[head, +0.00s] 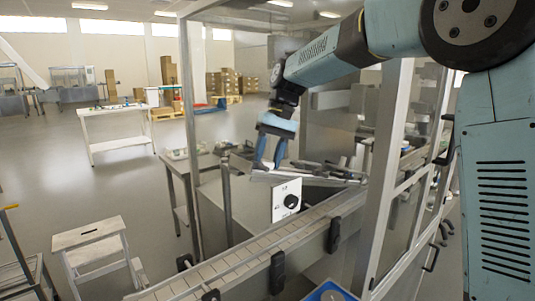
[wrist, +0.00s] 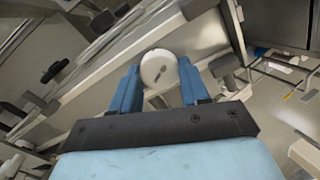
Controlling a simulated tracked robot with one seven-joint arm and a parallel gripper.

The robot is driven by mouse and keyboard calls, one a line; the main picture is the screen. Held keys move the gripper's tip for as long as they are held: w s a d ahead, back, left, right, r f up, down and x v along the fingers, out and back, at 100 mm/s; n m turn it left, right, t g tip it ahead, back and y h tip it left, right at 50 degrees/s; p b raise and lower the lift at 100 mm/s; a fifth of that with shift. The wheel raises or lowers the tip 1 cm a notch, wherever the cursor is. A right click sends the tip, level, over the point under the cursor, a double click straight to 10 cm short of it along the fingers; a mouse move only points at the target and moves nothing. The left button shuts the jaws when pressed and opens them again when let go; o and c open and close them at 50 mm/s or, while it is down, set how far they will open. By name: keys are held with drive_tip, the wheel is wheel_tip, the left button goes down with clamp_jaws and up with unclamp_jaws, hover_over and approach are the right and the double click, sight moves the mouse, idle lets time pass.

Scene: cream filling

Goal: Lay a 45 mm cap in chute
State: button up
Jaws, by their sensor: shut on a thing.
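My gripper (head: 269,166) hangs from the arm with its blue fingers pointing down, near the middle of the head view. In the wrist view my gripper (wrist: 158,76) is shut on a round, pale cap (wrist: 158,66) at the fingertips. The cap's flat face shows, with small dark marks on it. Sloping metal rails also cross the wrist view behind the cap.
A white control box with a black knob (head: 291,201) stands just below the gripper. A slatted conveyor (head: 240,257) runs across the front. A metal frame post (head: 387,170) stands to the right. A blue tray (head: 330,291) sits at the bottom edge. A step stool (head: 90,240) is at left.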

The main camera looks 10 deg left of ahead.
drive_tip(key=shift+f, duration=0.1)
drive_tip(key=o, duration=1.1)
drive_tip(key=shift+s, duration=0.1)
drive_tip(key=shift+v, duration=3.8)
